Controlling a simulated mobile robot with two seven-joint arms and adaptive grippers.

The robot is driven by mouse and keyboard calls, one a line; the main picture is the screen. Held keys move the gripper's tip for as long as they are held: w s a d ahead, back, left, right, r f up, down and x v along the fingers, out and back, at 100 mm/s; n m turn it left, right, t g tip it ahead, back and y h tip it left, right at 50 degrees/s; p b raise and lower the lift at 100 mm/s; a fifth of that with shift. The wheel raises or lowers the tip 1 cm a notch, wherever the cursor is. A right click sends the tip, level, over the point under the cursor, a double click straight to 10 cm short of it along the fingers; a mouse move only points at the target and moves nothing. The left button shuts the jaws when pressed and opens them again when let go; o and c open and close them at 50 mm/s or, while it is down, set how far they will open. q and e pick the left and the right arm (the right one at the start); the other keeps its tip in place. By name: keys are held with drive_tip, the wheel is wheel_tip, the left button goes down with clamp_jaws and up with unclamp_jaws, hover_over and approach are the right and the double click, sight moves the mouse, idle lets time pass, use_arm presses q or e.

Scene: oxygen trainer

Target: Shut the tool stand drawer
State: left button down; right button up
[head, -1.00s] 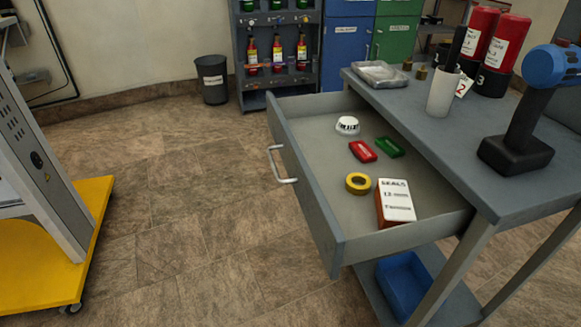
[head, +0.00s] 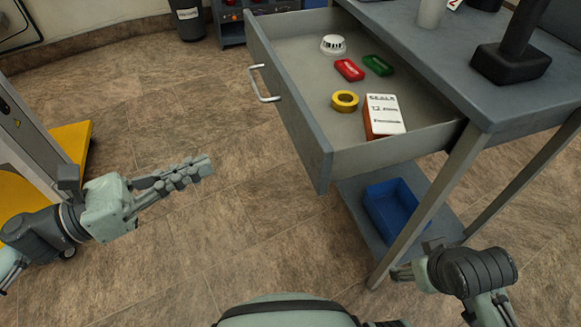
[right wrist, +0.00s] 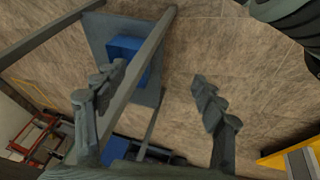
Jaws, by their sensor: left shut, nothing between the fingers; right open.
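The tool stand (head: 400,30) is a grey table at the right of the head view. Its drawer (head: 319,160) is pulled far out toward the left, with a silver bar handle (head: 260,84) on its front. My left gripper (head: 205,165) is shut and empty, left of the drawer front and apart from it, over the floor. My right gripper (right wrist: 160,90) is open and empty in the right wrist view. In the head view my right arm is low by the stand's near leg, and its fingers are mostly hidden.
The drawer holds a white round item (head: 333,45), a red box (head: 349,70), a green box (head: 378,65), yellow tape (head: 345,101) and a labelled box (head: 384,116). A blue bin (head: 394,208) sits on the lower shelf. A yellow-based cart (head: 70,150) stands left. Floor between is clear.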

use_arm(q)
drive_tip(key=s+d+m+g, duration=0.1)
drive_tip(key=s+m+g, duration=0.2)
drive_tip(key=m, duration=0.1)
drive_tip(key=p, duration=0.4)
approach(313, 161)
drive_tip(key=shift+h, duration=0.3)
drive_tip(key=x, duration=0.6)
drive_tip(key=shift+d+f, duration=0.1)
drive_tip(key=shift+f, duration=0.1)
drive_tip(key=shift+w+d+f, duration=0.1)
drive_tip(key=shift+d, duration=0.2)
use_arm(e)
wheel_tip(313, 161, down, 8)
drive_tip(key=g, duration=0.1)
drive_tip(key=shift+w+d+r, duration=0.25)
drive_tip(key=shift+w+d, duration=0.05)
drive_tip(key=shift+w, duration=0.1)
use_arm(q)
drive_tip(key=shift+w, duration=0.1)
